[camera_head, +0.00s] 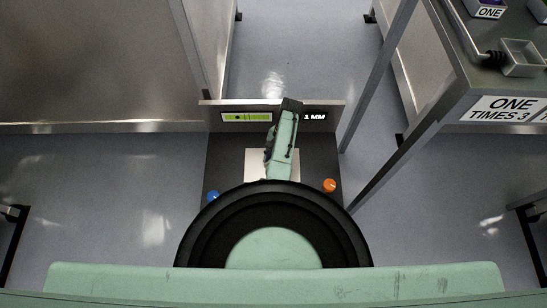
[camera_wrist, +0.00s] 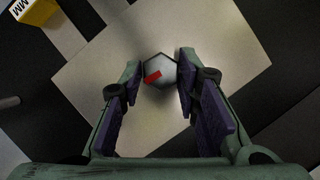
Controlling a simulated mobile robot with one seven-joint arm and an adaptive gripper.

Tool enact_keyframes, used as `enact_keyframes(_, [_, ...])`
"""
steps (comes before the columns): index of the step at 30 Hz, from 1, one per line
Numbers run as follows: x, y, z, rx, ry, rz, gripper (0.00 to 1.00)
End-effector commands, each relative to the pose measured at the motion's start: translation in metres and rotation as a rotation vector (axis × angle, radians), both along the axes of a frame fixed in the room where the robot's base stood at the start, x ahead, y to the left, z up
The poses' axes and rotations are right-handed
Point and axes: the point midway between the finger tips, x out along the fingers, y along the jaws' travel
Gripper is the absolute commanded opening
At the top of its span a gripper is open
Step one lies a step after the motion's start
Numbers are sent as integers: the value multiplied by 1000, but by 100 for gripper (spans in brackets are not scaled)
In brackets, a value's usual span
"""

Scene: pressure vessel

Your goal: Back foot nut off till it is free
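The foot nut (camera_wrist: 160,72) is a pale grey hex nut with a red mark on its top face. It sits over a light square plate (camera_wrist: 90,75), seen in the wrist view. My gripper (camera_wrist: 160,66) has one fingertip on each side of the nut, and the nut fills the space between the tips with no clear gap. In the head view, the light plate (camera_head: 257,164) shows partly beside my green arm parts, and the nut is hidden there.
A panel behind the plate carries a green strip display (camera_head: 246,117) and a "1 MM" label (camera_head: 315,115). A blue knob (camera_head: 213,196) and an orange knob (camera_head: 329,185) flank the dark base. A metal table (camera_head: 478,80) with a "ONE TIMES 3" sign stands at right.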

Motion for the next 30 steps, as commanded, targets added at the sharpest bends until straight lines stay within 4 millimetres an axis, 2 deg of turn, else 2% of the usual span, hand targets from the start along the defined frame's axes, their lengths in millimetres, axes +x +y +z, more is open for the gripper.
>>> enact_keyframes(6, [1, 0, 0, 0, -1, 0, 46])
enact_keyframes(17, [3, -1, 4, 0, -4, -1, 47])
enact_keyframes(20, [6, -4, 14, 0, -5, -1, 47])
enact_keyframes(30, [28, -21, 79, -1, -5, -2, 47])
